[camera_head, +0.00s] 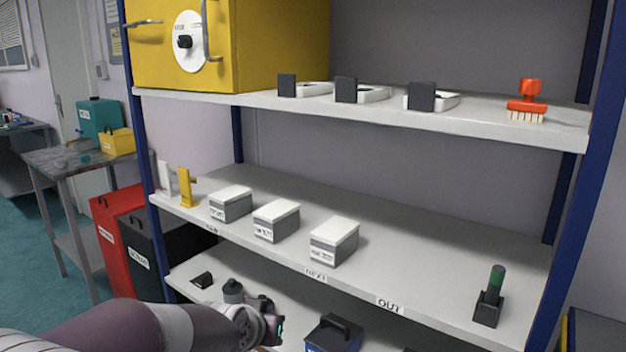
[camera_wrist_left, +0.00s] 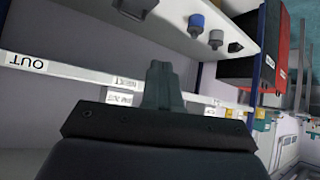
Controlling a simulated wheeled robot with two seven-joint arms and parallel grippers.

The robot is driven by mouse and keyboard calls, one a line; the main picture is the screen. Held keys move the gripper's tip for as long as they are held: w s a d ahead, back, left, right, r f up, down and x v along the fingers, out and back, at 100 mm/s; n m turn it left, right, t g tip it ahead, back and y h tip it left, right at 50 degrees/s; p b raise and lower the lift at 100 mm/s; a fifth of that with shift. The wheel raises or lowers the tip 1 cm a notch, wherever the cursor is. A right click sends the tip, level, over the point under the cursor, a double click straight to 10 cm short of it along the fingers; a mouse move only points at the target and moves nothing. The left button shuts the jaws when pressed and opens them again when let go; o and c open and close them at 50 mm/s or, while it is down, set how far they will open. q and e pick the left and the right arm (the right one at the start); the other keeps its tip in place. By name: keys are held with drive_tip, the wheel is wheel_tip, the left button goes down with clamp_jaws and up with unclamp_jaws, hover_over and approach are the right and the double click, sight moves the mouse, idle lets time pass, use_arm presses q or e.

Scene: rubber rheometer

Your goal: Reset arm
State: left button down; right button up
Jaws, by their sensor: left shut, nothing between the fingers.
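My left arm (camera_head: 130,328) comes in from the lower left of the head view. My left gripper (camera_head: 277,326) is in front of the lower shelf, near a dark-capped grey bottle (camera_head: 233,291). In the left wrist view the fingers of my left gripper (camera_wrist_left: 163,88) are together, with nothing between them. My right gripper is in neither view.
A blue-post rack holds a middle shelf (camera_head: 430,265) with several lidded boxes, such as one box (camera_head: 333,243), and a green-topped black holder (camera_head: 489,298). The upper shelf (camera_head: 230,100) bears a yellow cabinet (camera_head: 270,45) and a red brush (camera_head: 527,100). Bins (camera_head: 148,258) stand left.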

use_arm(q)
drive_tip(key=s+a+f+g+y, duration=0.1)
drive_tip(key=s+a+f+g, duration=0.25)
drive_tip(key=s, duration=0.35)
drive_tip(key=s+a+f+n+g, duration=0.1)
drive_tip(key=s+a+f+g, duration=0.1)
drive_tip(key=s+f, duration=0.45)
drive_tip(key=s+a+f+g+y, duration=0.1)
drive_tip(key=s+a+f+g, duration=0.2)
drive_tip(key=s, duration=0.6)
wheel_tip(320, 180, up, 17)
drive_tip(key=a+p, duration=0.1)
drive_tip(key=p, duration=1.5)
drive_tip(key=shift+w+f+n, duration=0.2)
drive_tip(key=shift+w+n, duration=0.05)
drive_tip(key=shift+n, duration=0.15)
